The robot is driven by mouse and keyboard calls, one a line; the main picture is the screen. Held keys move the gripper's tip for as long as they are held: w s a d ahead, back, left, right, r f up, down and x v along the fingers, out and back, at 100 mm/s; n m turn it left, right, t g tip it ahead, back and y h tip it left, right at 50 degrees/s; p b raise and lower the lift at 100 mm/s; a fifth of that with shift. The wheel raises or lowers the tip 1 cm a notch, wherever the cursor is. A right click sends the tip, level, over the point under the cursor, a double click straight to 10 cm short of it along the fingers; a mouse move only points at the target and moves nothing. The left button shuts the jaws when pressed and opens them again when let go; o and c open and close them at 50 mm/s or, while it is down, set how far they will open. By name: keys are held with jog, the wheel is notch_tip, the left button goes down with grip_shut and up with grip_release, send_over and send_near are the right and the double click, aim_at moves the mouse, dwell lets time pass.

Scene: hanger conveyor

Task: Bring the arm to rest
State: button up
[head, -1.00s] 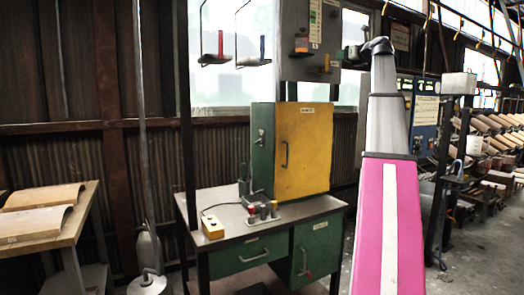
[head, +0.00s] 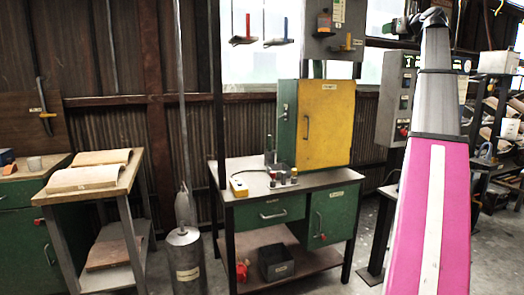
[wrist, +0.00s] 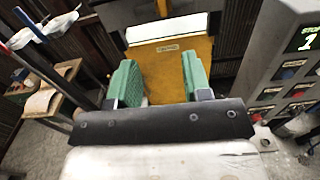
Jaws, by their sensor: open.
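My gripper (wrist: 160,76) shows in the wrist view as two green fingers set well apart, with nothing between them. It is open and empty. Beyond the fingers is the yellow cabinet door (wrist: 172,52), with clear space in between. In the head view my arm rises at the right, a pink link with a white stripe and a grey link above it. Its dark upper end is near the top edge, and the fingers cannot be made out there.
The green and yellow cabinet (head: 325,125) stands on a workbench (head: 222,187). A control panel (head: 395,100) stands between cabinet and arm. Hanging carriers with a blue (head: 247,25) and a red item (head: 286,28) are above. A grey cylinder (head: 186,262) and a table (head: 128,178) are left.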

jog(key=w+a+f+n+g+h, duration=0.1)
jog(key=a+f+n+g, duration=0.3)
jog(key=f, duration=1.4)
jog(key=w+a+f+n+g, duration=0.1)
jog(key=a+f+n, duration=0.5)
jog(key=f, duration=1.2)
jog(key=w+a+f+n+g+h, duration=0.15)
jog(key=a+f+n+g, duration=0.35)
jog(key=f, duration=1.3)
jog(key=s+a+f+n+g+h, duration=0.1)
jog(key=s+a+f+n+g, duration=0.1)
jog(key=s+a+f+n, duration=0.3)
jog(key=s+a+f+n+g+h, duration=0.1)
jog(key=s+a+f+n, duration=0.4)
jog(key=s+f, duration=0.9)
jog(key=s+a+f+n+g+h, duration=0.1)
jog(key=s+a+f+n+g, duration=0.3)
jog(key=s+f, duration=0.5)
notch_tip(320, 180, down, 11)
jog(key=a+n, duration=0.2)
jog(key=n, duration=0.1)
jog(key=shift+s+r+h, duration=0.15)
jog(key=shift+s+h, duration=0.2)
jog(key=shift+s, duration=0.05)
jog(key=shift+o, duration=0.3)
